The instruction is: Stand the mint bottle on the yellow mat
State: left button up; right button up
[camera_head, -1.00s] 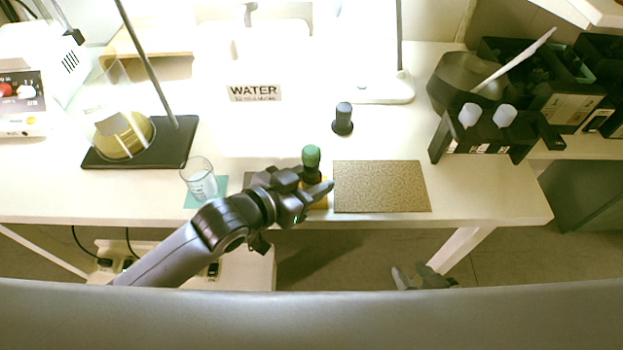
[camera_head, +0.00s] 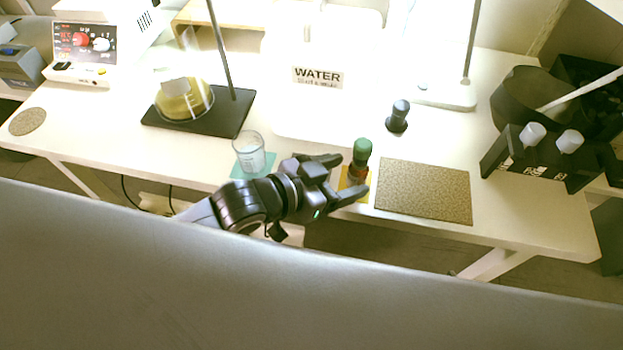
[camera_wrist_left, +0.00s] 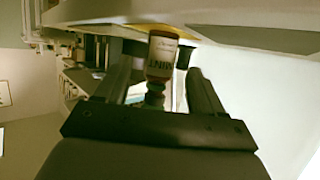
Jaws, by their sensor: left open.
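A brown bottle with a green cap and a pale label (camera_head: 361,160), which I take as the mint bottle, stands upright on the yellow mat (camera_head: 345,183) near the table's front edge. My left gripper (camera_head: 352,175) is open just left of the bottle, one finger behind it and one in front. In the left wrist view the bottle (camera_wrist_left: 161,60) shows beyond and between the spread fingers (camera_wrist_left: 160,85). Its label is too blurred to read surely. The gripper hides part of the mat. My right gripper is out of view.
A speckled tan board (camera_head: 424,191) lies right of the yellow mat. A glass beaker (camera_head: 250,153) stands on a teal mat to the left. A dark-capped bottle (camera_head: 398,116) stands behind. A black rack (camera_head: 540,158) with white-capped bottles is at the right.

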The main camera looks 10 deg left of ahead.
pick_arm(q)
jog(key=v, duration=0.8)
jog(key=shift+p, duration=0.35)
jog(key=s+a+f+n+g+y, duration=0.35)
jog(key=s+a+y, duration=0.2)
jog(key=a, duration=0.25)
jog(key=s+a+f+n+g+y, duration=0.3)
jog(key=s+a+f+n+y, duration=0.15)
jog(key=s+a, duration=0.25)
jog(key=w+d+f+m+t+h+p, duration=0.1)
jog(key=w+d+f+t+h+p, duration=0.1)
jog(key=w+t+p, duration=0.4)
jog(key=shift+w+d+t+h+p, duration=0.15)
jog(key=shift+d+t+h+p, duration=0.15)
jog(key=shift+t+p, duration=0.35)
